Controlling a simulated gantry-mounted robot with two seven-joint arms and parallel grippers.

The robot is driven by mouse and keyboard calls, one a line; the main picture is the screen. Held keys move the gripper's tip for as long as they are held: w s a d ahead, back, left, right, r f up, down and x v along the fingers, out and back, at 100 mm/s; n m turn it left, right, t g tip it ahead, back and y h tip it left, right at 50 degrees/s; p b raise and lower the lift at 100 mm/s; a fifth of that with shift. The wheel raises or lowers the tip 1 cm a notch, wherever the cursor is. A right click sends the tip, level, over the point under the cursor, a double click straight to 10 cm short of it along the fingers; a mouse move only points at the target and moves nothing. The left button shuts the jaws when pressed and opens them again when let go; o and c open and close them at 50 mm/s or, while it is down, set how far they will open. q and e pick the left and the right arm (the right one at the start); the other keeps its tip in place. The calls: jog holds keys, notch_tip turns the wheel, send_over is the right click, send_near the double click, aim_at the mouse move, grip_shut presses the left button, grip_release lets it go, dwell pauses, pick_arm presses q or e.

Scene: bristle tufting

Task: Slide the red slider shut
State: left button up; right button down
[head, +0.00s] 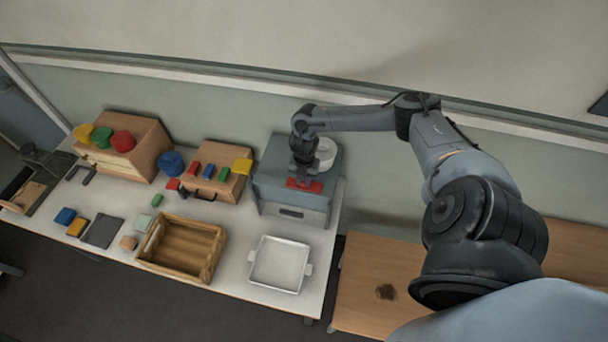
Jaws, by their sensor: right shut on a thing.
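The red slider (314,187) sits on top of the grey-blue box (275,198), near its front edge. My right gripper (304,178) reaches down onto the slider from above and is shut on it. The gripper hides part of the slider, and its track cannot be made out. A white round part (326,152) shows on top of the box behind my gripper. My left gripper is not in view.
Left of the box stands a wooden box (213,187) with small coloured blocks on top. In front are a wooden crate (207,274) and a white tray (279,264). A wooden box with coloured knobs (148,150) stands further left.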

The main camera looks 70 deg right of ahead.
jog(key=c, duration=1)
grip_release()
jog(key=shift+s, duration=0.3)
jog(key=shift+o, duration=0.2)
jog(key=shift+w, duration=0.1)
jog(key=shift+r, duration=0.1)
jog(key=shift+r, duration=0.25)
notch_tip(320, 180, up, 10)
jog(key=b, duration=0.1)
jog(key=shift+b, duration=0.35)
